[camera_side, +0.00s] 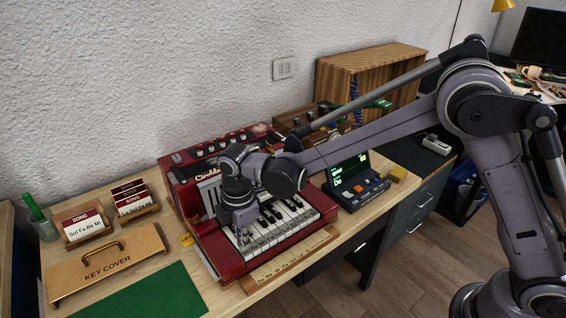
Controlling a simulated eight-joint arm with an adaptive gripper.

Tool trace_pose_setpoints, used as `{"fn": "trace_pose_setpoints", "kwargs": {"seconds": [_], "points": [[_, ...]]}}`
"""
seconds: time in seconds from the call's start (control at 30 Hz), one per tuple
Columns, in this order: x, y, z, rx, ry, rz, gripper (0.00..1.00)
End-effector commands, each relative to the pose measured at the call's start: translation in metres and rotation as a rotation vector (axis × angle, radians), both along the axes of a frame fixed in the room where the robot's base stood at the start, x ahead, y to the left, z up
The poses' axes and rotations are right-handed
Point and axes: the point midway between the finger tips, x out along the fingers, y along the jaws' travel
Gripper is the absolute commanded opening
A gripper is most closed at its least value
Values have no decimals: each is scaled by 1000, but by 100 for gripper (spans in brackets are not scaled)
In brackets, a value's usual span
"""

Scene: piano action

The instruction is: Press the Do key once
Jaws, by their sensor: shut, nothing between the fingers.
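A red toy piano (222,256) stands on the wooden desk, its white keys (285,225) facing the front and labelled with note names. The label row seems to start with Do at the left end. My gripper (241,228) is shut and empty, pointing down over the left end of the keys. It hides much of the keys there. I cannot tell whether its tips touch the Do key or whether that key is down.
A small display unit (358,182) with green text stands right of the piano. A wooden note strip (290,262) lies along its front. The key cover (104,263), song cards (88,226) and green mat (150,294) lie left.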

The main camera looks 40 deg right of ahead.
Motion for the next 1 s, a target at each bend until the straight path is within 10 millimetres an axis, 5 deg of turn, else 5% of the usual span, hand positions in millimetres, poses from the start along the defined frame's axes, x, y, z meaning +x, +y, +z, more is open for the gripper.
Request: {"fn": "trace_pose_setpoints", "kwargs": {"seconds": [0.6, 1.0], "points": [[0, 0, 112, 0, 0, 0, 0], [0, 0, 131, 0, 0, 0, 0]]}}
